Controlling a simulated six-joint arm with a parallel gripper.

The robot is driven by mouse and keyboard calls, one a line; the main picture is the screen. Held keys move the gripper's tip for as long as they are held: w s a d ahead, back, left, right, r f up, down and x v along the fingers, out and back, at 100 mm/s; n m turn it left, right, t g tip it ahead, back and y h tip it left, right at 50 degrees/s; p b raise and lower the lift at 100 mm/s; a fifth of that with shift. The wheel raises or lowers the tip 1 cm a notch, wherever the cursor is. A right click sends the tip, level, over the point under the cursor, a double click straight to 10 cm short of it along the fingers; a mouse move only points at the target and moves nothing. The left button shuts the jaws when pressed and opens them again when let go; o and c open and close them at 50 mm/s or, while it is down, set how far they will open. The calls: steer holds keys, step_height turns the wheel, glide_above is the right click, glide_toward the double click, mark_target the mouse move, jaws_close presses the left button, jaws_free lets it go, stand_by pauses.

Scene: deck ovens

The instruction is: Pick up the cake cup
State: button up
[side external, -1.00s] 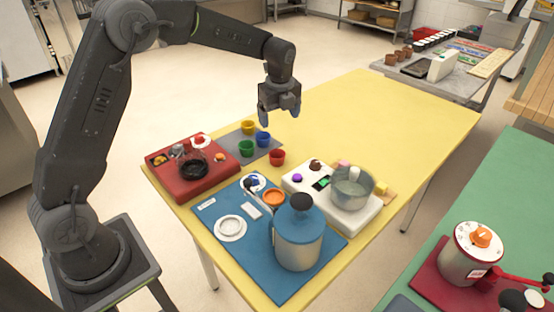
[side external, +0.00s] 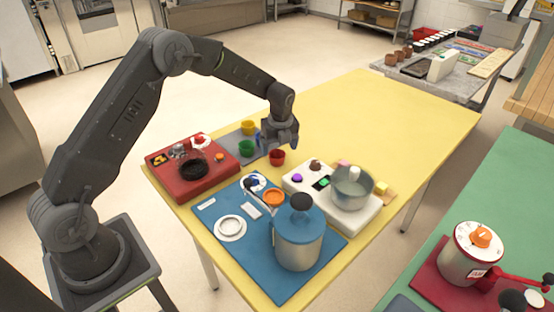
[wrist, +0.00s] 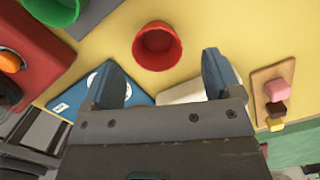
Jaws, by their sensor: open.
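Several small cups stand near the middle of the yellow table. The red cup (side external: 277,157) stands on the bare table, with the green cup (side external: 246,148) and yellow cup (side external: 248,127) on a grey mat. The blue cup is mostly or wholly hidden behind my gripper in the side view. My gripper (side external: 278,142) points down, open and empty, just above and behind the red cup. In the wrist view the red cup (wrist: 157,46) is upright and empty, ahead of the spread blue fingertips (wrist: 163,75) and not between them. Part of the green cup (wrist: 50,10) shows at the top left.
A red board (side external: 205,184) with small items lies left of the cups. A white unit (side external: 335,215) bears a metal pot (side external: 351,190). The table's far right is clear.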

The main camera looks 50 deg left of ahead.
mark_target(277, 154)
steer(key=f, duration=0.4)
steer(key=shift+a, duration=0.4)
steer(key=c, duration=1)
